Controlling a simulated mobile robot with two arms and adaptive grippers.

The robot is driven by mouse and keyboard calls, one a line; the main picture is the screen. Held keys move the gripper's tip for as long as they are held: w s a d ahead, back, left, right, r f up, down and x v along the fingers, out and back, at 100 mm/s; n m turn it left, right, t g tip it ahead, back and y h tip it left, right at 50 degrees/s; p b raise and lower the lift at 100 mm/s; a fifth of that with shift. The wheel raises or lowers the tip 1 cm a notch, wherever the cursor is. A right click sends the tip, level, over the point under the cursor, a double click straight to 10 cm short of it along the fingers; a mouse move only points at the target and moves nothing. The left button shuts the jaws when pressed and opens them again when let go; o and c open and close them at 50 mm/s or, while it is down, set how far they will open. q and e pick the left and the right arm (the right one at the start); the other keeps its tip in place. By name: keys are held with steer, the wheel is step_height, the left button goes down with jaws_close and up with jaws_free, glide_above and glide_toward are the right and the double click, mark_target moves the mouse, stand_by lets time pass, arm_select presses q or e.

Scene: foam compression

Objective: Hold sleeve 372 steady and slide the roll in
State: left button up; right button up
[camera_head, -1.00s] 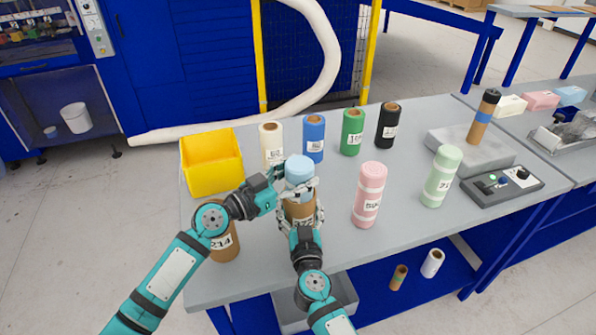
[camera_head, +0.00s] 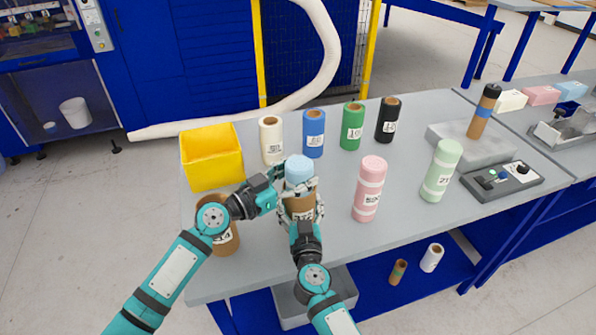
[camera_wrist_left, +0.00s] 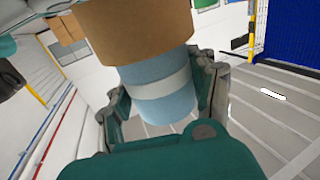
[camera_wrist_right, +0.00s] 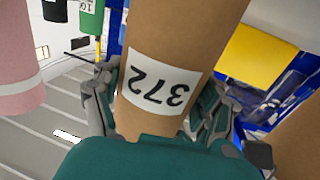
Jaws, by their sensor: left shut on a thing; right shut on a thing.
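Sleeve 372 is a brown cardboard tube (camera_head: 300,206), upright over the near left part of the table; its label 372 shows in the right wrist view (camera_wrist_right: 160,80). My right gripper (camera_wrist_right: 160,105) is shut around it. The light blue roll (camera_head: 298,168) stands upright above the sleeve, in line with it. My left gripper (camera_wrist_left: 163,95) is shut on this roll, which has a white band in the left wrist view (camera_wrist_left: 160,88). There the roll meets the sleeve's end (camera_wrist_left: 145,35); how deep it sits inside is hidden.
A yellow bin (camera_head: 211,157) stands at the left. A brown sleeve (camera_head: 228,243) stands behind my left arm. Cream (camera_head: 271,140), blue (camera_head: 314,133), green (camera_head: 352,125) and black (camera_head: 387,119) tubes stand behind. Pink (camera_head: 369,188) and mint (camera_head: 440,170) rolls stand to the right.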

arm_select(q)
steer(key=shift+f, duration=1.05)
steer(key=o, duration=1.1)
steer(key=shift+o, duration=0.5)
steer(key=shift+f, duration=0.1)
steer(key=shift+a, duration=0.1)
steer(key=shift+f, duration=0.15)
arm_select(e)
steer(key=shift+d, duration=0.1)
arm_select(q)
steer(key=shift+a, duration=0.1)
steer(key=shift+s+a+r, duration=0.5)
steer(key=shift+s+a, duration=0.05)
steer(key=shift+a, duration=0.1)
steer(key=shift+s+a+r, duration=0.65)
steer(key=shift+s+a, duration=0.2)
steer(key=shift+a, duration=0.15)
steer(key=shift+s+a+r, duration=0.6)
steer(key=shift+s+a, duration=0.2)
steer(key=shift+a, duration=0.15)
